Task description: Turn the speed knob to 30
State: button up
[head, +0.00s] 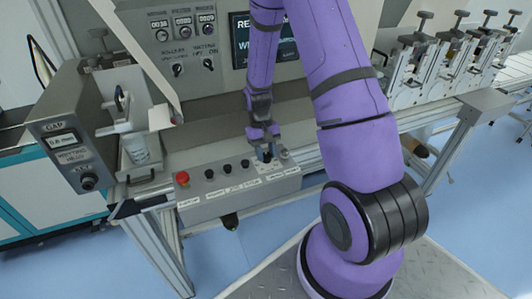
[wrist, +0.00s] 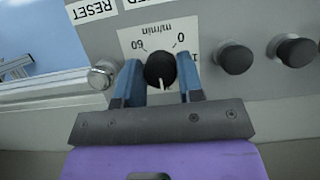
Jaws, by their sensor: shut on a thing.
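The speed knob (wrist: 160,69) is a round black knob with a white pointer line. In the wrist view it sits on a white label (wrist: 150,40) reading m/min, with 60 to its left and 0 to its right, the print upside down. The pointer line is toward the bottom of the picture, on the side away from the m/min print. My gripper (wrist: 158,78) has one blue finger on each side of the knob and is shut on it. In the head view my gripper (head: 265,149) reaches down to the right part of the grey control box (head: 240,187).
Several black knobs (wrist: 235,58) stand right of the speed knob in the wrist view; a silver button (wrist: 102,74) is at left. In the head view a red button (head: 182,178) is at the box's left end. The upright panel (head: 200,45) stands behind.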

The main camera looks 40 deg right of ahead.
jog(key=o, duration=0.9)
jog(key=shift+r, duration=0.1)
jog(key=v, duration=1)
jog(key=shift+w+r, duration=0.2)
jog(key=shift+r, duration=0.1)
jog(key=s+a+r+n+t+h, duration=0.1)
jog(key=s+a+r+t, duration=0.35)
jog(key=r, duration=0.75)
jog(key=s+a+r+n+t, duration=0.15)
jog(key=s+a+r, duration=0.35)
jog(key=s+r, duration=0.55)
jog(key=s+a+r+t, duration=0.2)
jog(key=s+r, duration=0.3)
jog(key=s, duration=0.3)
jog(key=shift+a+r+n+t, duration=0.2)
jog(key=shift+n+t, duration=0.15)
jog(key=shift+t, duration=0.45)
